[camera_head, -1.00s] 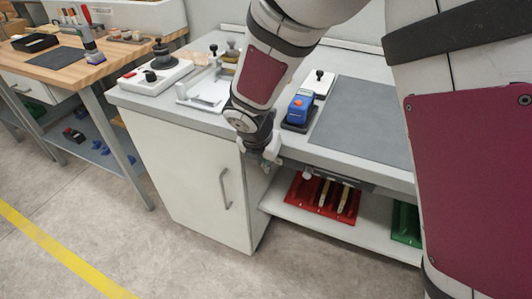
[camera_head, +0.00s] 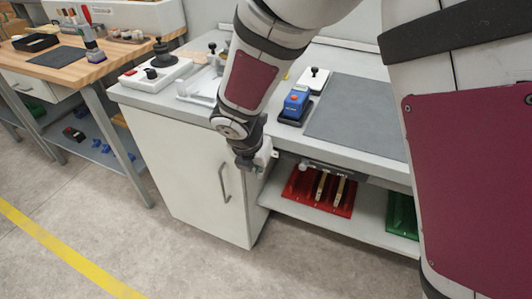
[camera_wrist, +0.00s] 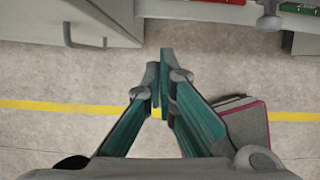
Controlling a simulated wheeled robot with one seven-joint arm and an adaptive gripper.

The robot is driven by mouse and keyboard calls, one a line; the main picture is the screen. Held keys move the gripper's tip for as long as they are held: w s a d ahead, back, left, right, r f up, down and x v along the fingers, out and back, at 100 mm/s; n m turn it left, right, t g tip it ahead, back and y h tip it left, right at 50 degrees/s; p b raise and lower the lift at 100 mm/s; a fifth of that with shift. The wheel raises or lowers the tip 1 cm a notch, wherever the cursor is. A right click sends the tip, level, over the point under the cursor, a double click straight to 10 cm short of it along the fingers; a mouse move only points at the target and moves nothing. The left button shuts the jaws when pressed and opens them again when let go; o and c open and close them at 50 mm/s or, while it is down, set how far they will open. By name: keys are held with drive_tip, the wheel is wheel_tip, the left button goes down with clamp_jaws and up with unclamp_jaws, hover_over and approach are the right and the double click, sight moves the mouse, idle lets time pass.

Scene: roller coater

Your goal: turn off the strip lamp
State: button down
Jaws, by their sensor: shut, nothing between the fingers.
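What looks like the strip lamp (camera_head: 335,171) is a slim grey bar under the front edge of the bench, right of the cabinet. A pale round knob (camera_head: 303,167) is at its left end. In the wrist view a grey knob (camera_wrist: 268,22) shows at the upper right; whether the lamp is lit I cannot tell. My gripper (camera_head: 257,168) is in front of the cabinet's upper right corner, left of the knob and apart from it. In the wrist view its teal-padded fingers (camera_wrist: 165,60) meet at the tips, shut and empty, over the floor.
The white cabinet (camera_head: 185,170) has a bar handle (camera_head: 224,184) close to my gripper. A lower shelf (camera_head: 365,220) holds a red tray (camera_head: 300,187) and a green bin (camera_head: 402,215). A blue device (camera_head: 296,102) stands on the bench.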

drive_tip(key=p+v, duration=0.1)
drive_tip(key=v, duration=0.8)
drive_tip(key=shift+w+a+r+p, duration=0.2)
drive_tip(key=shift+w+r+p, duration=0.05)
drive_tip(key=shift+r+p, duration=0.15)
drive_tip(key=s+d+r+m+p, duration=0.2)
drive_tip(key=s+d+r+m, duration=0.2)
drive_tip(key=d+r+m, duration=0.35)
drive_tip(key=s+d+r+m+p, duration=0.2)
drive_tip(key=s+d+r+m, duration=0.1)
drive_tip(key=d+r+m, duration=0.5)
drive_tip(key=s+d+r+m+p, duration=0.2)
drive_tip(key=s+d+r+m, duration=0.1)
drive_tip(key=s+m, duration=0.5)
drive_tip(key=s+d+r+m+y+p, duration=0.1)
drive_tip(key=s+d+r+m, duration=0.2)
drive_tip(key=s+d+m, duration=0.3)
drive_tip(key=shift+s+d+m+p, duration=0.4)
drive_tip(key=shift+s+m, duration=1.05)
drive_tip(key=shift+s, duration=0.5)
